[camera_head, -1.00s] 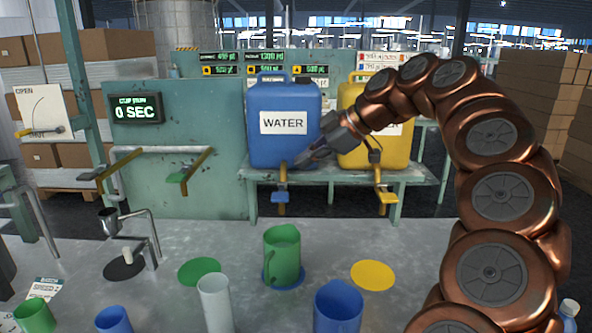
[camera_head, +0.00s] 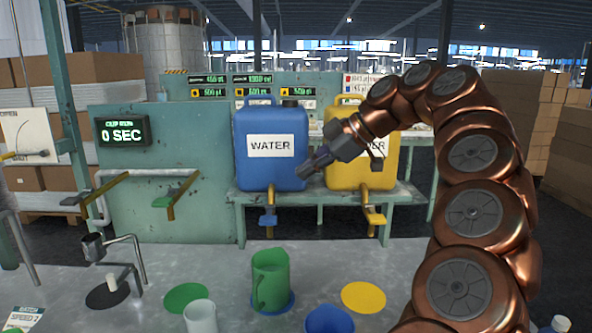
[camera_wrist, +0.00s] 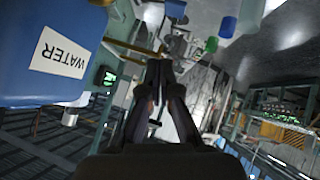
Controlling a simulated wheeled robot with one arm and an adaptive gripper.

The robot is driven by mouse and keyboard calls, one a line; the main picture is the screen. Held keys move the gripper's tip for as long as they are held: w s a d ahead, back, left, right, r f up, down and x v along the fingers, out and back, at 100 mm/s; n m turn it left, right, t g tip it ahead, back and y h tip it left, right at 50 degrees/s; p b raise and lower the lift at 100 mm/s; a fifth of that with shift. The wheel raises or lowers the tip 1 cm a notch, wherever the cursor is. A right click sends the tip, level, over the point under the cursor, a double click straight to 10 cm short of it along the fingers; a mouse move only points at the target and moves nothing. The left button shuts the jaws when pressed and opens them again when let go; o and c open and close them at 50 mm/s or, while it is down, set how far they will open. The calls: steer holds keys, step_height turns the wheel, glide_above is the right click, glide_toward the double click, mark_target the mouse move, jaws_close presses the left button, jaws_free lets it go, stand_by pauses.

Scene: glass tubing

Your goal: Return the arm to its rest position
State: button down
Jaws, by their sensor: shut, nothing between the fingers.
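My gripper (camera_head: 314,165) is shut and empty. In the head view it points left and down, in front of the gap between the blue water container (camera_head: 270,150) and the yellow container (camera_head: 362,178). My copper arm (camera_head: 470,160) arches up from the lower right and over to it. In the wrist view my gripper (camera_wrist: 160,75) has its fingertips together. The blue container (camera_wrist: 50,55) fills the left of that view.
A green jug (camera_head: 270,280) stands on a blue disc on the grey table. A white cup (camera_head: 200,316) and a blue cup (camera_head: 329,320) stand in front. A green disc (camera_head: 186,298) and a yellow disc (camera_head: 363,297) are bare. Stacked boxes (camera_head: 575,130) are at right.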

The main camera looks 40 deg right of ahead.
stand_by(0.4)
steer(key=s+a+f+m+g+h+p, duration=0.1)
steer(key=s+a+f+g+p, duration=0.15)
steer(key=a, duration=0.95)
steer(key=s+a+f+m+g+p, duration=0.1)
steer(key=a+f+m+g+p, duration=0.15)
steer(key=a, duration=0.95)
steer(key=s+a+f+m+g+h+p, duration=0.2)
steer(key=s+f+m, duration=0.2)
steer(key=s+f, duration=0.3)
steer(key=s+a+f+m+g+h+p, duration=0.1)
steer(key=s+a+f+m+g+p, duration=0.1)
steer(key=s+f, duration=0.6)
steer(key=s+m+g+p, duration=0.1)
steer(key=s+m, duration=0.1)
steer(key=s, duration=0.3)
steer(key=shift+h, duration=0.4)
steer(key=shift+d, duration=0.1)
